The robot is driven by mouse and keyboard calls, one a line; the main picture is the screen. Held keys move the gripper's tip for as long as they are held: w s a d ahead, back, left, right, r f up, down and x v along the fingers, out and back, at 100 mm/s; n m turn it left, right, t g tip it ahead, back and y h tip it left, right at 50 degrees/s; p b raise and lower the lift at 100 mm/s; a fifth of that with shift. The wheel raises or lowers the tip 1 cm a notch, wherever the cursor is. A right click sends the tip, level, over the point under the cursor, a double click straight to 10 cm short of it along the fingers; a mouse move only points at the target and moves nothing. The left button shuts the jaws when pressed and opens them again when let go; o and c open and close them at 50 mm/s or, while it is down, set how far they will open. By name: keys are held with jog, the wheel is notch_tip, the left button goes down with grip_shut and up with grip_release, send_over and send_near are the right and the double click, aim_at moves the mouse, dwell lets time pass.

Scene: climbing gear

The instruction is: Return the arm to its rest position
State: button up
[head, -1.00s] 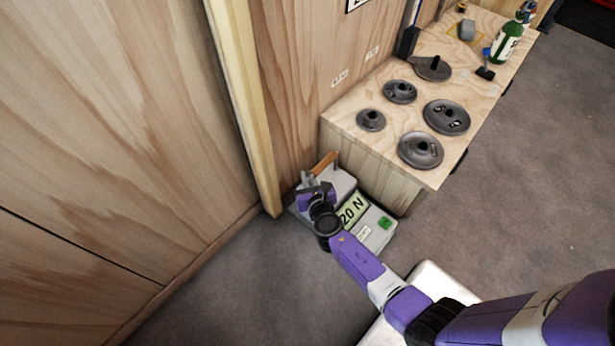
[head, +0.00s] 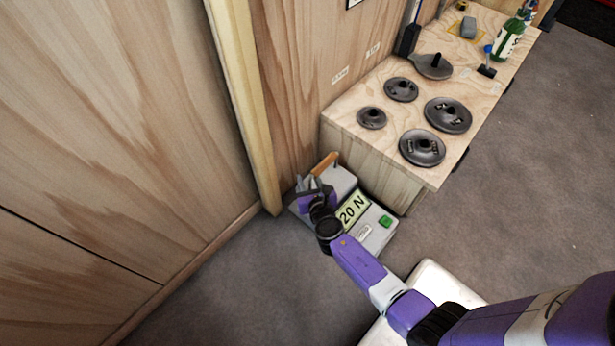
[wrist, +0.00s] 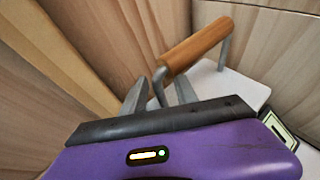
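My gripper (head: 308,184) is low at the far end of my arm, over the left part of a grey box-shaped gauge. In the wrist view its two grey fingers (wrist: 160,95) stand apart, with nothing clamped between them. A wooden bar handle (wrist: 197,47) on metal posts stands just beyond the fingers. Its near post shows in the gap between them, but I cannot tell whether it lies between the tips or behind them. The handle also shows in the head view (head: 325,163).
The gauge (head: 378,236) has a "20 N" display (head: 353,209) and a green button (head: 386,221). A wooden bench (head: 340,115) with several dark discs stands behind it. A wood wall and pale post (head: 243,100) are close on the left. Grey floor is clear at front left.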

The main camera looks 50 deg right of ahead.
jog(key=p+v, duration=0.2)
jog(key=v, duration=0.4)
jog(key=shift+s+a+r, duration=0.2)
jog(key=shift+s+r, duration=0.05)
jog(key=shift+s, duration=0.15)
jog(key=shift+s+a+f, duration=0.15)
jog(key=shift+s+a, duration=0.05)
jog(key=shift+s, duration=0.1)
jog(key=s+a+m+y, duration=0.2)
jog(key=s+a+m, duration=0.3)
jog(key=s, duration=0.2)
jog(key=s+a+r+m+t+y, duration=0.1)
jog(key=s+a+r+m+y, duration=0.1)
jog(key=s+a+r+m, duration=0.4)
jog(key=s+a+r+m+y, duration=0.3)
jog(key=s+r+m, duration=0.6)
jog(key=s+r+m+t+p, duration=0.1)
jog(key=r+m+p, duration=0.3)
jog(key=r+p, duration=1.2)
jog(key=s+r+m+t+p, duration=0.1)
jog(key=r+m+p, duration=0.4)
jog(key=r+p, duration=1.2)
notch_tip(320, 180, up, 16)
jog(key=shift+s+f+m, duration=0.1)
jog(key=shift+s+m, duration=0.2)
jog(key=shift+s, duration=0.55)
